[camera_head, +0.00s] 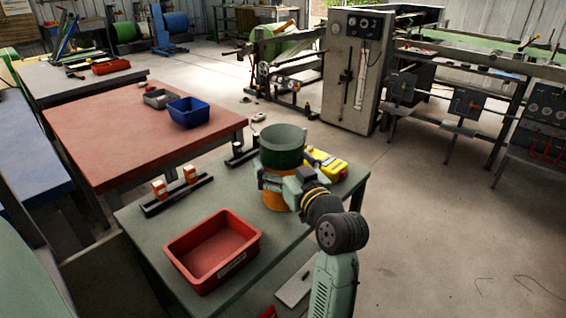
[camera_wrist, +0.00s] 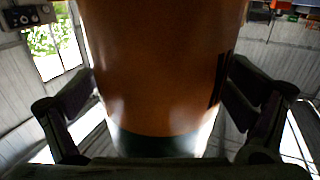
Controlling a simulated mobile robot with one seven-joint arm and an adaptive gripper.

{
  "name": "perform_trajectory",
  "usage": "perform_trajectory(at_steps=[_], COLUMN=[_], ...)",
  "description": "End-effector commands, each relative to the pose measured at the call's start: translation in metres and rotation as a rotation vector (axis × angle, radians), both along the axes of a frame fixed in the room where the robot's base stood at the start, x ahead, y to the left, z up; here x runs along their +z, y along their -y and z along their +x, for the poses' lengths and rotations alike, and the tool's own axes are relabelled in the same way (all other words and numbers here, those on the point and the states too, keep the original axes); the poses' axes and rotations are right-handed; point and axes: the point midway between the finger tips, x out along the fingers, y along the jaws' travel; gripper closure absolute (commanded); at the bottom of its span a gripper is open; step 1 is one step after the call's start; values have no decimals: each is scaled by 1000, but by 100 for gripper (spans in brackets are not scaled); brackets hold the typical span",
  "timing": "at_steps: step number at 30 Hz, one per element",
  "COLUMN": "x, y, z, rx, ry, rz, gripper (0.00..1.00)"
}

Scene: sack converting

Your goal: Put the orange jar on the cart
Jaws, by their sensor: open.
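The orange jar (camera_head: 274,200) stands upright on the green-topped table (camera_head: 140,225), near its right side. It has a wide dark green lid (camera_head: 283,143). My gripper (camera_head: 277,183) is at the jar's upper body, just below the lid, and hides part of it. In the wrist view the jar's orange body (camera_wrist: 160,70) fills the middle, with the dark green lid (camera_wrist: 155,143) below it. The gripper's fingers stand on either side of the body, open; small gaps or contact cannot be told. I cannot make out which thing is the cart.
A red bin (camera_head: 173,262) sits at the table's front. A black rack with orange-and-white boxes (camera_head: 175,185) is at the left, and a yellow item (camera_head: 328,165) lies behind the jar. A red-topped table (camera_head: 90,135) holds blue and grey bins. Open floor (camera_head: 430,220) lies to the right.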

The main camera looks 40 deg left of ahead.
Motion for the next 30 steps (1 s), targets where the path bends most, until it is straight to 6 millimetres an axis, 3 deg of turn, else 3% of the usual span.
perform_trajectory(at_steps=[5,15,22,30], x=[-1,5,3,8], y=[23,88,104,103], z=[-10,-44,-53,-55], rx=[-4,-3,0,0], ry=[3,-3,-2,13], rz=[1,-2,0,14], gripper=[4,4,4,4])
